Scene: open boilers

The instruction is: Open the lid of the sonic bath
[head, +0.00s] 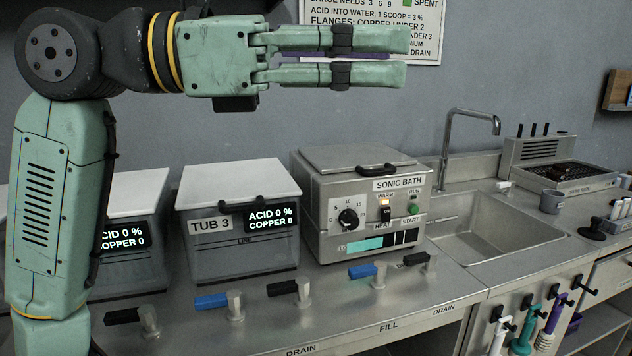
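The sonic bath (372,218) is a grey metal box on the steel counter, right of Tub 3. Its front has a dial, a lit orange switch, a green button and a level strip. Its flat grey lid (362,158) lies closed on top. My gripper (405,57) is above the bath and points to the right, well clear of the lid. Its two fingers are apart, with a narrow gap between them. A purple strip shows in the gap; I cannot tell whether it is behind the fingers or between them.
Tub 3 (240,235) with a white lid stands just left of the bath, with another tub beyond it. A sink (510,235) with a tall faucet (447,140) is to the right. Valve levers (368,272) line the counter in front.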

